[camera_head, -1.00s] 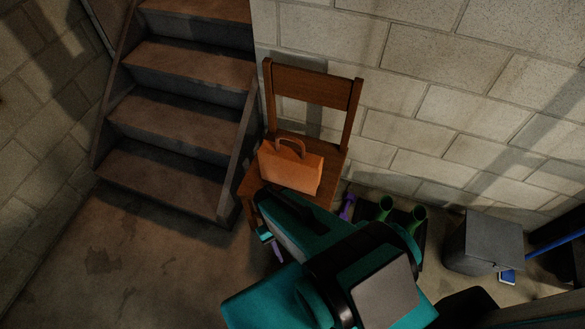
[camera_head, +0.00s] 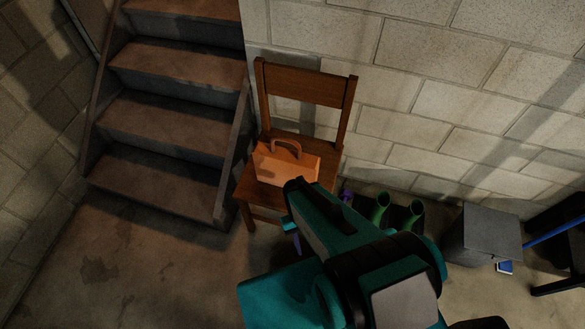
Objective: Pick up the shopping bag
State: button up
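The orange shopping bag (camera_head: 285,166) stands upright on the seat of a wooden chair (camera_head: 302,85), its looped handle up. My teal and black arm reaches up from the bottom of the view and ends just in front of the chair. Part of the bag's lower right is close to the arm's black end in the picture. My gripper (camera_head: 293,233) shows only as a small teal and purple part below the chair seat, left of the arm. The rest of it is hidden behind the arm, so its fingers cannot be made out. The bag appears apart from it.
Wooden stairs (camera_head: 165,128) rise left of the chair. A block wall stands behind it. Green boots (camera_head: 380,208), a grey bin (camera_head: 482,233) and a blue-handled tool (camera_head: 553,237) are to the right. The floor at lower left is clear.

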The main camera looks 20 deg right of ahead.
aim_at(273, 165)
jog(key=z, duration=0.15)
jog(key=k, duration=1.75)
jog(key=u, duration=0.8)
jog(key=i, duration=1)
jog(key=u, duration=0.05)
